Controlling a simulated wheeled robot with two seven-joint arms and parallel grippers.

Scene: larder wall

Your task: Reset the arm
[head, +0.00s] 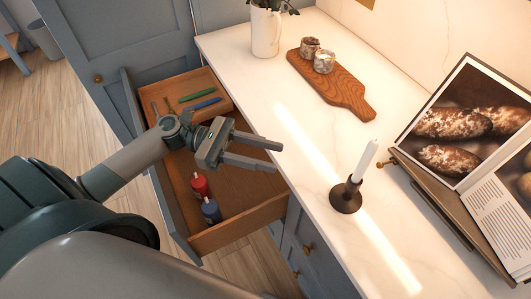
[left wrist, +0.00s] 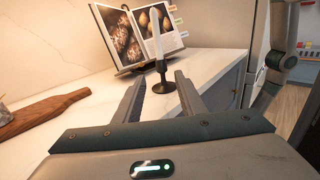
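My left gripper (head: 278,157) is open and empty. In the head view it hangs above the right side of an open wooden drawer (head: 235,229), its fingers pointing right toward the white counter. In the left wrist view the left gripper (left wrist: 158,98) shows its two fingers well apart. A dark candle holder with a white candle (left wrist: 158,55) appears beyond them, not held. My right gripper does not show in either view.
In the drawer are a red bottle (head: 200,185), a blue bottle (head: 211,210), and green and blue sticks. On the counter stand a white vase (head: 266,32), a wooden board (head: 340,88) with two jars, the candle holder (head: 346,196) and an open book (head: 455,115).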

